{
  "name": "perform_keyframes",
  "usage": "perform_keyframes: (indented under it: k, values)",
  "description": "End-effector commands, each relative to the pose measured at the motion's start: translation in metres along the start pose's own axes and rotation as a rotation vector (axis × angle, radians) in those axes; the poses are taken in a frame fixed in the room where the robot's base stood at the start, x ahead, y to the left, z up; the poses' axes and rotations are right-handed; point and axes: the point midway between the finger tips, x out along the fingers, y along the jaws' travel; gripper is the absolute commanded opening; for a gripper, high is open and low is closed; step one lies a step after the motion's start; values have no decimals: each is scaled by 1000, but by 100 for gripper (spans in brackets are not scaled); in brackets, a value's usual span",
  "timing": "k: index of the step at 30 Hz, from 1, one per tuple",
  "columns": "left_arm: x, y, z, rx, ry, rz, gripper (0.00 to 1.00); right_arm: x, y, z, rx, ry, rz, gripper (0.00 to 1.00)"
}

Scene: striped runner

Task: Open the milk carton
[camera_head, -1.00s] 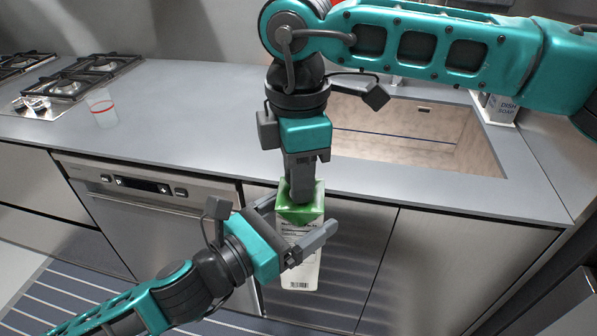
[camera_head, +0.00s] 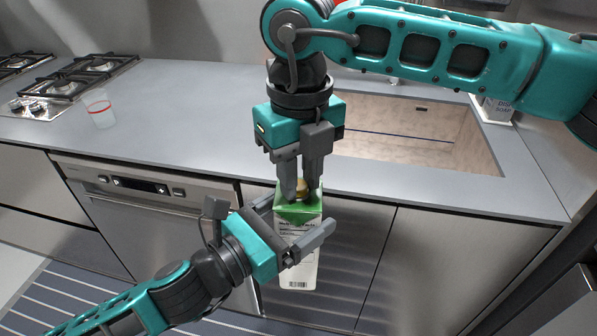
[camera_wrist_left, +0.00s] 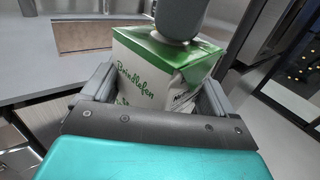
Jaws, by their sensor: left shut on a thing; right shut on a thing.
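The milk carton (camera_head: 297,235) is white with a green top and is held upright in front of the counter. It also shows in the left wrist view (camera_wrist_left: 145,68), with green lettering on its side. My left gripper (camera_head: 300,228) is shut on the carton's body, one finger on each side. In the left wrist view a grey right fingertip (camera_wrist_left: 181,18) hides the cap.
The grey counter (camera_head: 190,110) lies behind the carton, with a sink (camera_head: 410,130) at right. A clear cup with a red band (camera_head: 99,108) stands left near the stove (camera_head: 75,80). A dish soap container (camera_head: 497,107) is beyond the sink. A striped runner (camera_head: 85,290) covers the floor.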

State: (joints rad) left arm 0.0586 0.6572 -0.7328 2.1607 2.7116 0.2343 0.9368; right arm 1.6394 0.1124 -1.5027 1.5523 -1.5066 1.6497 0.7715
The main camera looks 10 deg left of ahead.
Motion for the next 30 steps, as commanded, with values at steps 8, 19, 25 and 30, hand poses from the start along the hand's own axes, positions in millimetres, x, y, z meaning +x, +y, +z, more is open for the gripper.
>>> perform_keyframes:
  k: [8, 19, 25, 30]
  values:
    - [0, -5, 3, 1, -9, -13, 2, -2, -2, 3, -511, -11, 1, 0]
    - [0, -5, 3, 1, -9, -13, 2, -2, -3, 4, -1195, -10, -1, 0]
    - [0, -5, 3, 1, -9, -13, 2, -2, -3, 5, -1565, -9, -3, 0]
    - [0, -5, 3, 1, -9, -13, 2, -3, -3, 6, -1880, -8, -5, 0]
